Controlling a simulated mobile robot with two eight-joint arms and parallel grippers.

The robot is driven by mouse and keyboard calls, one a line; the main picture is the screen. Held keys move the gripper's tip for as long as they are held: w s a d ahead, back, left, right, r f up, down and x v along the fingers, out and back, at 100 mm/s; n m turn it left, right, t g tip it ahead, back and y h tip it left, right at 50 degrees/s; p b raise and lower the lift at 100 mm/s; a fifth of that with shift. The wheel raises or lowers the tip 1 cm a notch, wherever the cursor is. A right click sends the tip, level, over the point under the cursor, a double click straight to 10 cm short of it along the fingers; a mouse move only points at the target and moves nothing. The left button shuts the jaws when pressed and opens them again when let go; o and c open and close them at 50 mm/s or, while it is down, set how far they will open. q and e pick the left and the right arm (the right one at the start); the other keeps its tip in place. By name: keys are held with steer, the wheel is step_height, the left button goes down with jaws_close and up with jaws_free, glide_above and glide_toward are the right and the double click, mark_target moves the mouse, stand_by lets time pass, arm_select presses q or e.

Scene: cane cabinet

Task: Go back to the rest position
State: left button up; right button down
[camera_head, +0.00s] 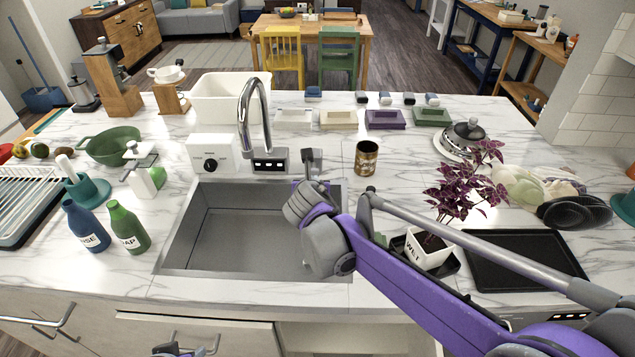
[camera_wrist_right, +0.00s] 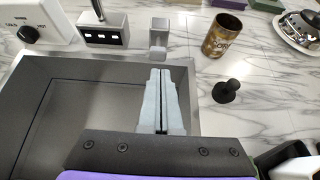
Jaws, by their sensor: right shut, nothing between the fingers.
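My right gripper (camera_wrist_right: 160,72) is shut and empty in the right wrist view. Its two pale grey fingers lie together above the rear right part of the sink (camera_wrist_right: 45,90). In the head view the purple and grey right arm reaches in from the right, and its wrist is over the right side of the sink (camera_head: 235,235). The fingertips point toward a grey lever block (camera_wrist_right: 158,35) behind the sink; whether they touch it is unclear. A small grey and purple part of mine shows at the bottom edge of the head view; my left gripper cannot be made out clearly.
The faucet (camera_head: 254,105) rises behind the sink. A brown can (camera_head: 366,158) and a black knob-like object (camera_wrist_right: 228,90) are right of it. A potted purple plant (camera_head: 428,250) and black tray (camera_head: 525,258) lie near the right arm. Bottles (camera_head: 128,228) stand left of the sink.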

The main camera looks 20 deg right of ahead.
steer(key=shift+a, duration=0.1)
stand_by(0.3)
steer(key=shift+f, duration=0.1)
steer(key=s+d+f+m+g, duration=0.1)
steer(key=s+f+m, duration=0.1)
steer(key=s+m, duration=0.5)
steer(key=s+d+f+m+g+y, duration=0.1)
steer(key=s+d+f+m, duration=0.1)
steer(key=s+m, duration=0.5)
steer(key=s+d+f+m+g, duration=0.1)
steer(key=s+f+m+g, duration=0.1)
steer(key=s+m, duration=0.6)
steer(key=shift+s+d+m+y, duration=0.1)
steer(key=shift+d+m+y, duration=0.05)
steer(key=shift+m+y, duration=0.3)
steer(key=s+a+f+m+g+y, duration=0.1)
steer(key=s+f+m, duration=0.3)
steer(key=s+m, duration=0.4)
steer(key=shift+s+a+f+m, duration=0.2)
steer(key=shift+a+m, duration=0.15)
steer(key=shift+m, duration=0.5)
